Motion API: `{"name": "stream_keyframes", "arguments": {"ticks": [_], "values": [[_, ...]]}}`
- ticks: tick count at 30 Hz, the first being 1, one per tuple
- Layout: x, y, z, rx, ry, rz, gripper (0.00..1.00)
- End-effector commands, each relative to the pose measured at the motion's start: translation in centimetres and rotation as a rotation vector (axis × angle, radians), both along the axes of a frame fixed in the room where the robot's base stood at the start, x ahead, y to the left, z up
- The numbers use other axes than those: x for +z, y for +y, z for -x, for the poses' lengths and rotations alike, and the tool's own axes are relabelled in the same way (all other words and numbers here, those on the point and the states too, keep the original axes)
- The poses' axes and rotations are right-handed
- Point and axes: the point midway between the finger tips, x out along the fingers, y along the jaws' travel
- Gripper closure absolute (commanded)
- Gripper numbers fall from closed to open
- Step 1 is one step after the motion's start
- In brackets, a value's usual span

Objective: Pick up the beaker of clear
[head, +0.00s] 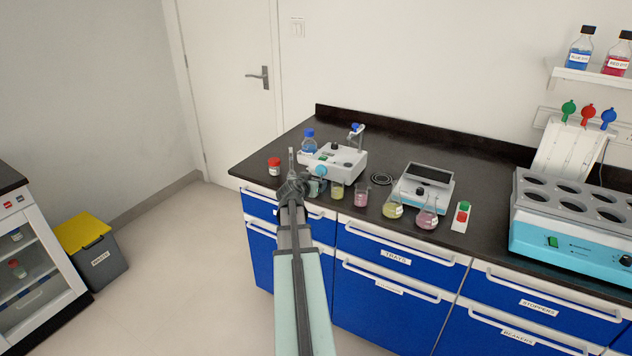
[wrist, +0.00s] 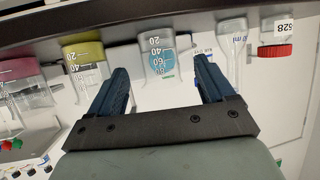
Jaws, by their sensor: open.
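The wrist view is upside down. In it, a clear glass beaker (wrist: 158,42) with marks 20, 40 and 60 stands in front of my gripper (wrist: 161,66). It shows in the gap between the two open fingers, with nothing gripped. Its contents look colourless, and a blue shape shows through the glass. In the head view my gripper (head: 294,184) is at the bench's front edge, left of the beakers. The clear beaker (head: 317,186) is just right of it and partly hidden by the gripper.
A yellow beaker (head: 338,191) and a pink beaker (head: 361,196) stand to the right. A clear narrow-necked flask (head: 291,161) and a red-capped jar (head: 274,167) are to the left. A white device (head: 336,160) stands behind. Yellow (head: 393,207) and pink (head: 428,216) flasks are farther right.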

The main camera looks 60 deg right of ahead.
Motion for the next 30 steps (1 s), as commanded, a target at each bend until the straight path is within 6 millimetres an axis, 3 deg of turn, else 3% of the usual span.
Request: {"name": "stream_keyframes", "arguments": {"ticks": [1, 11, 21, 30], "values": [[-0.3, -1.0, -0.3, -0.001, 0.0, 0.0, 0.18], [-1.1, -2.8, -0.6, 0.0, 0.001, -0.001, 0.18], [-2.6, -6.5, -1.3, -0.001, 0.001, -0.001, 0.18], [-2.7, -6.7, -1.3, 0.0, 0.001, 0.0, 0.21]]}}
